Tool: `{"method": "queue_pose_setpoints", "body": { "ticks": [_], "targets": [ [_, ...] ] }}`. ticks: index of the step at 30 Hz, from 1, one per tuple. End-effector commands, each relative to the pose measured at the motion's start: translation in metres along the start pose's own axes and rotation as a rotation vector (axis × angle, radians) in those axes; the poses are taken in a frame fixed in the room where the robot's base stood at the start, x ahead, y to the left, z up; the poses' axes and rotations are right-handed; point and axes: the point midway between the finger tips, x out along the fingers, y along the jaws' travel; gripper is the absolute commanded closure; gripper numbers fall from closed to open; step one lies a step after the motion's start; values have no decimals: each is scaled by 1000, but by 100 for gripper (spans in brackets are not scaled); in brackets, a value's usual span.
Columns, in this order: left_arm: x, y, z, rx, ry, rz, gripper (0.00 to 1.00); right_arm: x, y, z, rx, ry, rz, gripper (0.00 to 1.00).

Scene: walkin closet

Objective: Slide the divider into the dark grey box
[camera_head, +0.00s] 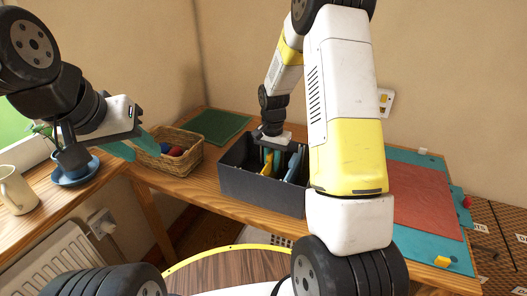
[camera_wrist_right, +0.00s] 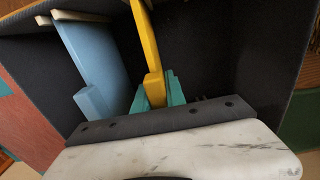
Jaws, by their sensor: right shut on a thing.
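The dark grey box (camera_head: 262,192) stands open on the wooden table. My right gripper (camera_head: 268,158) points down into it, and its teal fingers (camera_wrist_right: 157,92) are shut on a thin yellow divider (camera_wrist_right: 148,45). The divider (camera_head: 267,167) is inside the box's outline in the head view; whether its lower edge touches the floor is hidden. A light blue panel (camera_wrist_right: 92,55) stands beside it in the box and also shows in the head view (camera_head: 293,166). My left gripper (camera_head: 136,146) is open and empty, away from the box at the left.
A wicker basket (camera_head: 168,158) with red and blue things stands left of the box. A green mat (camera_head: 220,126) lies behind. A teal mat with a reddish sheet (camera_head: 428,204) lies at right. A potted plant (camera_head: 74,160) and a mug (camera_head: 16,190) stand on the left sill.

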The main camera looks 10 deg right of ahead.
Motion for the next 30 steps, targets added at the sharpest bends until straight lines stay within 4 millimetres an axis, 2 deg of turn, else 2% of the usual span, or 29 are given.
{"method": "queue_pose_setpoints", "body": {
  "ticks": [8,9,12,13,23,26,30],
  "targets": [
    [0,0,0,0,0,0,64,0,0,0,0,0,0,100],
    [0,0,0,0,0,0,64,0,0,0,0,0,0,82],
    [0,0,0,0,0,0,64,0,0,0,0,0,0,63],
    [0,0,0,0,0,0,64,0,0,0,0,0,0,59],
    [0,0,0,0,0,0,64,-2,0,0,0,1,-1,59],
    [0,0,0,0,0,0,64,-12,-1,-1,0,3,-2,59],
    [0,0,0,0,0,0,64,-37,-1,-1,0,3,-3,59]
  ]
}}
